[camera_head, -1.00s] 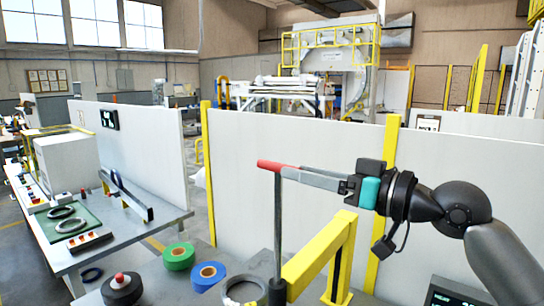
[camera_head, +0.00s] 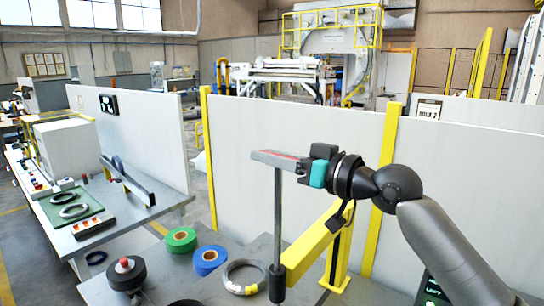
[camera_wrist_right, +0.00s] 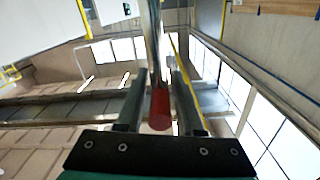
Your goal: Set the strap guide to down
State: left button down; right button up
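The strap guide appears to be the thin upright grey rod (camera_head: 277,215) with a red handle (camera_head: 282,154) at its top; its lower end meets the yellow arm (camera_head: 312,243). My right gripper (camera_head: 268,156) comes in from the right at the rod's top, with its long grey fingers along the red handle. In the right wrist view, the handle's red end (camera_wrist_right: 159,110) lies between the two fingers (camera_wrist_right: 158,85), with narrow gaps on both sides, so the gripper looks open around it. A silver shaft (camera_wrist_right: 150,30) runs on beyond the red end. My left gripper is out of view.
Green tape roll (camera_head: 181,239), blue tape roll (camera_head: 209,260), grey ring (camera_head: 244,276) and a dark round item with a red knob (camera_head: 124,272) lie on the front table left of the rod. White panels (camera_head: 300,150) stand behind. A side bench (camera_head: 150,214) is at left.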

grip_shut()
dwell(1.1)
